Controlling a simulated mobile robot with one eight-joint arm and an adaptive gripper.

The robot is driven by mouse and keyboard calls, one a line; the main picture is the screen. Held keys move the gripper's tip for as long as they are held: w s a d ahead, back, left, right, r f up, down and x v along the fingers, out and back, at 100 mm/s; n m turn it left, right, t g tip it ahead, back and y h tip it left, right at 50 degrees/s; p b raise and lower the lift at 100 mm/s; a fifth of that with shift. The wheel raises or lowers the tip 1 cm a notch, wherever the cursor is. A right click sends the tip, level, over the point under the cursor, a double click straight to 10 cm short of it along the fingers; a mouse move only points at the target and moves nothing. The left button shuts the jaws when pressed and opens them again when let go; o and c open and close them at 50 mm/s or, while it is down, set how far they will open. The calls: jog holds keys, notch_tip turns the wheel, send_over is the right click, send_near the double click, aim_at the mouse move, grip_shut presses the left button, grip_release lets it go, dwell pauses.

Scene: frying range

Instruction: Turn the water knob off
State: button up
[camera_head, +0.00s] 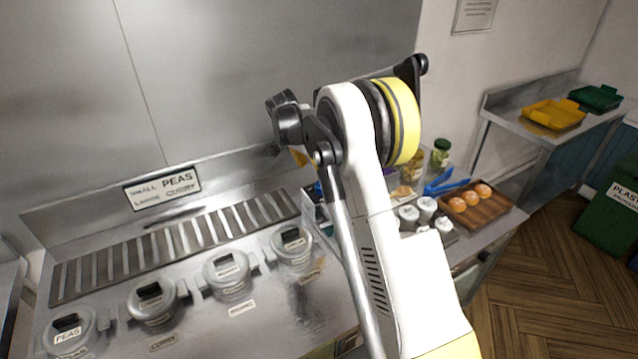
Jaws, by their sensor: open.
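I cannot make out the water knob in the head view. My arm, white with a yellow-ringed joint, rises through the middle of the picture and covers part of the counter and the wall behind it. The steel counter (262,318) holds a row of lidded pots. One, at the far left, is the peas pot (70,335).
A slatted grille (175,240) runs behind the pots, with a peas sign (163,189) above. Right of my arm are white-lidded containers (427,207), blue tongs (445,183) and a wooden tray (495,209) with orange round items. A yellow tray (553,114) stands farther back. Floor (550,255) is open at right.

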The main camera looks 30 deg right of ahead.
aim_at(321, 184)
jog(key=b+x, duration=0.1)
jog(key=x, duration=0.9)
jog(key=shift+c, duration=0.2)
jog(key=shift+a, duration=0.1)
jog(key=c, duration=1.2)
